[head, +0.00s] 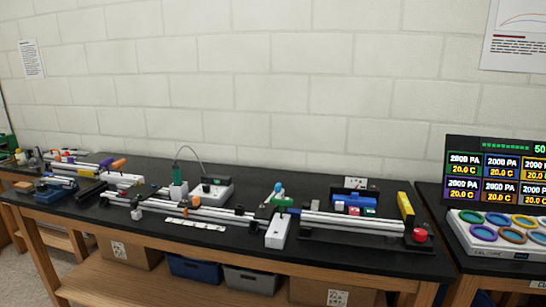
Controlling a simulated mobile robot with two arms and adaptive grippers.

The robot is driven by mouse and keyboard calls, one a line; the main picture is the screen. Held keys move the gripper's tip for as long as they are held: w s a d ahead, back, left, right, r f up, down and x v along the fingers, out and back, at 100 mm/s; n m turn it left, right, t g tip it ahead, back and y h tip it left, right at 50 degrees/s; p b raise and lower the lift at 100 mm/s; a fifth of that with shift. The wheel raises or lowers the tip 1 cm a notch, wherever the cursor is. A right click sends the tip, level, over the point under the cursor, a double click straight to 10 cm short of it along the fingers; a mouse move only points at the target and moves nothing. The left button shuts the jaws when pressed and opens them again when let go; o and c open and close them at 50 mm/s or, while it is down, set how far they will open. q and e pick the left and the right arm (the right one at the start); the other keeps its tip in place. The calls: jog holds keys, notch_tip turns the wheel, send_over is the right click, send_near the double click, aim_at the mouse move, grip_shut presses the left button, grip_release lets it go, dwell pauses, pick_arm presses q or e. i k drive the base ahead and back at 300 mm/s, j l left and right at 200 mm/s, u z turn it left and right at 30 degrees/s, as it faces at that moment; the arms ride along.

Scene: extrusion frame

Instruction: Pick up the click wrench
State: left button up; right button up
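I cannot make out the click wrench for certain at this distance. A dark bar-like item (91,190) lies at the left part of the long black-topped bench (150,150). An orange-ended item (118,163) lies behind it, beside a purple piece (105,164). Pale aluminium extrusions (225,214) lie along the middle and right of the bench. Neither of my grippers is in view.
A white unit with a cable (212,192) stands mid-bench. A red button (420,235) and a yellow upright block (405,206) are at the right end. A display (495,178) stands on the right-hand table. Bins (250,280) sit on the lower shelf.

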aim_at(282, 202)
jog(key=i+l+z, duration=0.45)
jog(key=i+l, duration=0.25)
jog(key=l, duration=0.1)
